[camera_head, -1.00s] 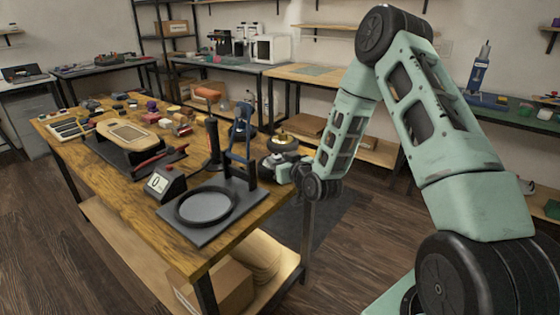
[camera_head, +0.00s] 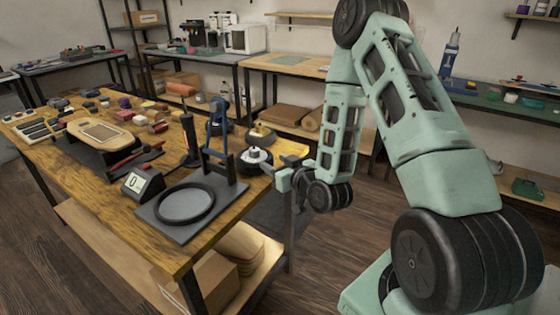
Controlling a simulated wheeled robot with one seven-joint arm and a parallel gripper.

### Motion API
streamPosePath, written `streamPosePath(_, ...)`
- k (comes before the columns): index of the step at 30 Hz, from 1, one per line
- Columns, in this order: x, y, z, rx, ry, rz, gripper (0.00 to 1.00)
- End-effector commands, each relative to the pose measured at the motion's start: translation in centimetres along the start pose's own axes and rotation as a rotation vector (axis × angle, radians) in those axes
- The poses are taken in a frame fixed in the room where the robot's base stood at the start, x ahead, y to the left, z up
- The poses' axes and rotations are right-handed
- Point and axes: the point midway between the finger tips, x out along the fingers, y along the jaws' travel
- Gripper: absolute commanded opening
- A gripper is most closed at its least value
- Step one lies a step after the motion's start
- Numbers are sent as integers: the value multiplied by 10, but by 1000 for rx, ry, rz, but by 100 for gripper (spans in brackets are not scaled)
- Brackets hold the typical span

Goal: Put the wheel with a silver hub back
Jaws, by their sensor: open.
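A dark wheel with a silver-white hub (camera_head: 255,158) lies near the right edge of the wooden workbench (camera_head: 105,215). A similar wheel with a yellow hub (camera_head: 261,132) lies just behind it. My gripper (camera_head: 273,168) is open at the bench's right edge, close beside the silver-hub wheel on its right. Whether it touches the wheel is too small to tell. A wooden board (camera_head: 75,129) with a tan patch on top rests on a dark stand at the bench's left middle.
A black plate with a ring (camera_head: 186,204), a small display box (camera_head: 141,182) and a blue upright frame (camera_head: 218,125) stand left of the wheels. Floor is clear right of the bench.

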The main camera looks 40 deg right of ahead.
Motion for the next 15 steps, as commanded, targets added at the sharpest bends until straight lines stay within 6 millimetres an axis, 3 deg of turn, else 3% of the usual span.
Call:
streamPosePath(10,-16,-3,-3,-1,-6,-8,50)
streamPosePath(13,-12,-19,-5,-13,-46,-48,50)
streamPosePath(15,-8,-40,-7,-32,-106,-104,50)
